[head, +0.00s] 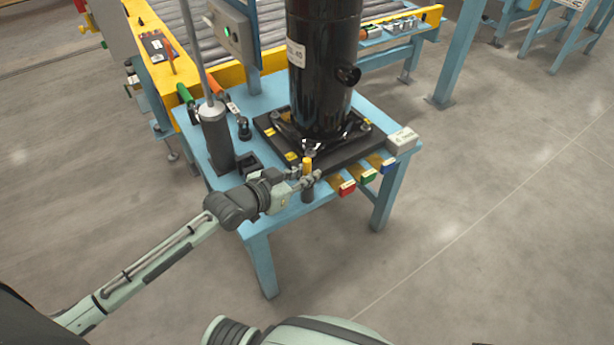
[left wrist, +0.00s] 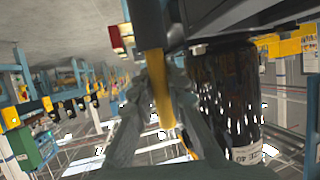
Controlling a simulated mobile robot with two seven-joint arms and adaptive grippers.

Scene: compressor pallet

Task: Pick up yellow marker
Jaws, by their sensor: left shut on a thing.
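The yellow marker (head: 307,165) stands upright at the front edge of the blue table (head: 228,183), its yellow part up and a dark part below. My left gripper (head: 307,179) reaches in from the left and is shut on the marker. In the left wrist view the marker (left wrist: 160,92) lies between the two fingers (left wrist: 160,100), with its dark part toward the top of the picture. I cannot tell whether the marker's lower end still touches anything. My right gripper is not in view.
A tall black compressor (head: 318,70) stands on a dark pallet (head: 345,157) behind the gripper. A dark cylinder (head: 216,140) with a pole stands left. Floor in front is clear.

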